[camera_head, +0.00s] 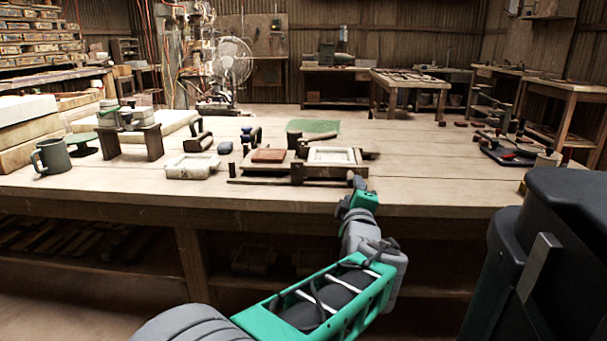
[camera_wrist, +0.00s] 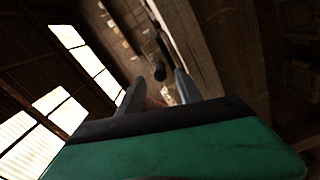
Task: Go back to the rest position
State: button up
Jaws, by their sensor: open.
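My gripper (camera_head: 356,187) is at the front edge of the workbench (camera_head: 440,185), just in front of the tile press. In the wrist view my gripper (camera_wrist: 158,88) has its two fingers spread, with no object clearly held between them. The tile press (camera_head: 322,172) is a wooden frame around a pale mold (camera_head: 331,156). A reddish-brown tile (camera_head: 268,155) lies flat to its left. My arm reaches up from the bottom of the head view.
A white tray (camera_head: 192,167), a grey mug (camera_head: 51,157) and a small wooden stand (camera_head: 130,141) are on the left of the bench. A green mat (camera_head: 314,126) lies behind the press. A dark tray (camera_head: 508,150) with tools sits at right. Bare bench top lies between press and dark tray.

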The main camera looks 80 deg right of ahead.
jog(key=shift+s+a, duration=0.15)
jog(key=shift+a, duration=0.65)
